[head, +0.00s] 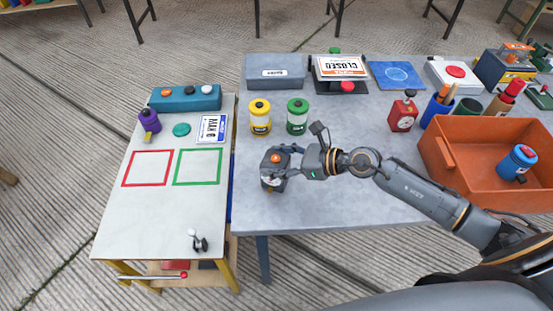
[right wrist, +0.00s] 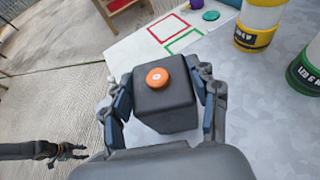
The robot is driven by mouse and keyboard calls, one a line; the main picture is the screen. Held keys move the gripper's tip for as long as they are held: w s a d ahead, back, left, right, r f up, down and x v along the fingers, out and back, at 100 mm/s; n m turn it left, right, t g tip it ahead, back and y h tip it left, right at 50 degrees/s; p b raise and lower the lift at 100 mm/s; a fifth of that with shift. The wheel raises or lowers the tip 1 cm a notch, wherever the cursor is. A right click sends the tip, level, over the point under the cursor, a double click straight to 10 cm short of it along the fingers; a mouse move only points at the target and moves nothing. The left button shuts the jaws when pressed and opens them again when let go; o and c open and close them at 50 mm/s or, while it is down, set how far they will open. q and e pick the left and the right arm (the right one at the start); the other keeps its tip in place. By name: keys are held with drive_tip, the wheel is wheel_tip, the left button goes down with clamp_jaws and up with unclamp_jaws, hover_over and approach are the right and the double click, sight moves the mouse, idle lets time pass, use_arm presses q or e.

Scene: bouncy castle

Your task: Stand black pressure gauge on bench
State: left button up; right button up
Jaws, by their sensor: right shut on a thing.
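The black pressure gauge (head: 271,183) is a dark block with an orange knob on top and a pale face toward the front. It is upright at the left end of the grey bench (head: 330,205). My right gripper (head: 282,164) is shut on it, with one finger on each side. In the right wrist view the gauge (right wrist: 165,103) sits between the fingers, its orange knob facing the camera. I cannot tell whether its base touches the bench. My left gripper (right wrist: 68,151) shows small at the lower left of the right wrist view, and its fingers are unclear.
Yellow (head: 260,117) and green (head: 297,115) canisters stand just behind the gauge. A white side table (head: 150,215) with red and green outlined squares adjoins on the left. A red gauge (head: 403,112) and an orange crate (head: 470,130) are at right. The bench's front middle is clear.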

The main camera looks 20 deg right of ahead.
drive_tip(key=shift+f, duration=0.1)
drive_tip(key=o, duration=1.5)
drive_tip(key=shift+s+d, duration=0.2)
drive_tip(key=shift+d, duration=0.15)
drive_tip(key=shift+r+b+v, duration=0.15)
drive_tip(key=shift+b+v, duration=0.65)
drive_tip(key=shift+v, duration=2.05)
drive_tip(key=shift+r+b+v, duration=0.15)
drive_tip(key=shift+b+v, duration=0.6)
drive_tip(key=shift+v, duration=2.1)
